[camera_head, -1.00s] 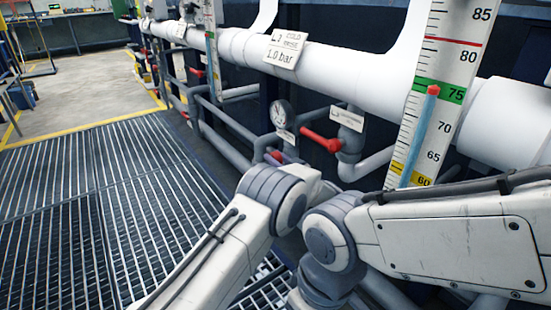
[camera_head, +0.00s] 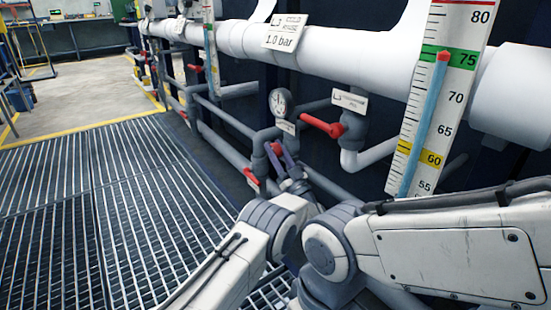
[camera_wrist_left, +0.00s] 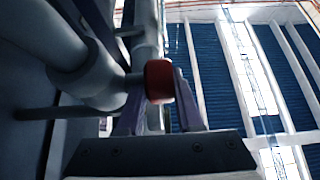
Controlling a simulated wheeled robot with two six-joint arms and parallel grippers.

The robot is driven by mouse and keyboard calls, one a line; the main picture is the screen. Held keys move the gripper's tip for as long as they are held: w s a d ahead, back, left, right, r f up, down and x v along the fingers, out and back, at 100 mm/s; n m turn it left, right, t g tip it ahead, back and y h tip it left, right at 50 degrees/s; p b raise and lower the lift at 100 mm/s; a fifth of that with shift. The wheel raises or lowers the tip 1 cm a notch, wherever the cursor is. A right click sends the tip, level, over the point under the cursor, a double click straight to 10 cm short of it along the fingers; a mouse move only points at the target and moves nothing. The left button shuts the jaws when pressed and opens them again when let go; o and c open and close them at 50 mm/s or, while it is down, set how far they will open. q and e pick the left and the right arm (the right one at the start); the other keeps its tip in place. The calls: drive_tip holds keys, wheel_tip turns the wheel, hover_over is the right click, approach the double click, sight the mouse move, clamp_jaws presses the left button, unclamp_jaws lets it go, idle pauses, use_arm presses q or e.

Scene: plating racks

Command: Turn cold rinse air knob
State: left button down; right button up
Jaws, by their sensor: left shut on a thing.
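The cold rinse sign (camera_head: 284,32), reading 1.0 bar, hangs on the white pipe. Below it is a round pressure gauge (camera_head: 281,102) on grey pipework. A small red knob (camera_head: 276,149) sits on the pipe below the gauge, partly hidden by my gripper. My left gripper (camera_head: 281,157) is there with its fingers around the knob. In the left wrist view the red knob (camera_wrist_left: 159,82) is between the two purplish fingertips, with the gripper shut on it. My right arm comes in from the right, but its gripper is out of view.
A red lever handle (camera_head: 322,126) is right of the gauge, and another red handle (camera_head: 251,177) is low on the left. A tall temperature scale (camera_head: 430,110) stands at right, its marker near 75. Metal grating (camera_head: 100,210) covers the free floor at left.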

use_arm(q)
drive_tip(key=shift+f+t+y+b, duration=0.1)
drive_tip(key=shift+t+y+b, duration=0.35)
drive_tip(key=shift+b, duration=0.2)
drive_tip(key=c, duration=0.6)
unclamp_jaws()
drive_tip(key=shift+o, duration=0.2)
drive_tip(key=shift+s+d, duration=0.15)
drive_tip(key=p+v, duration=0.4)
drive_tip(key=v, duration=0.6)
drive_tip(key=shift+s+f, duration=0.1)
drive_tip(key=shift+f, duration=0.05)
